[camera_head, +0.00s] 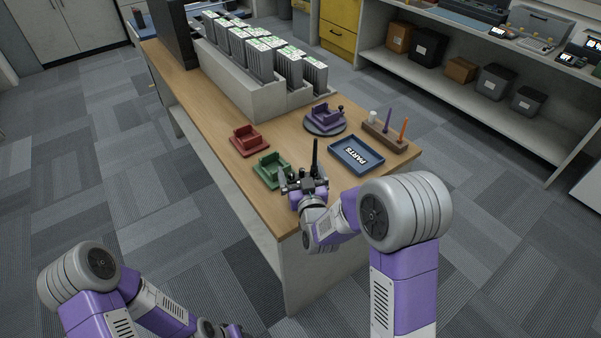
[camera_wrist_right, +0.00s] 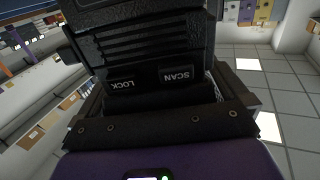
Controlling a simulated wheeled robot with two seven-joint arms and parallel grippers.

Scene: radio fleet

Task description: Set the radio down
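My right gripper (camera_head: 306,182) is shut on a black radio (camera_head: 315,156) over the near end of the wooden table (camera_head: 222,155). The radio's antenna points up. In the right wrist view the radio (camera_wrist_right: 145,48) fills the upper middle, with LOCK and SCAN labels upside down. Its lower end is hidden in the head view, so I cannot tell whether it touches anything. A green cradle (camera_head: 268,172) is just left of the gripper and a red cradle (camera_head: 248,138) is behind it. A purple cradle (camera_head: 326,115) sits on a dark round base. My left gripper (camera_head: 222,331) is low at the bottom edge, partly cut off.
A blue PARTS tray (camera_head: 370,165) lies right of the radio. A wooden holder (camera_head: 391,139) with upright coloured tools stands behind it. A grey rack (camera_head: 262,98) of several upright units fills the table's far part. Shelves (camera_head: 450,90) with boxes line the right wall.

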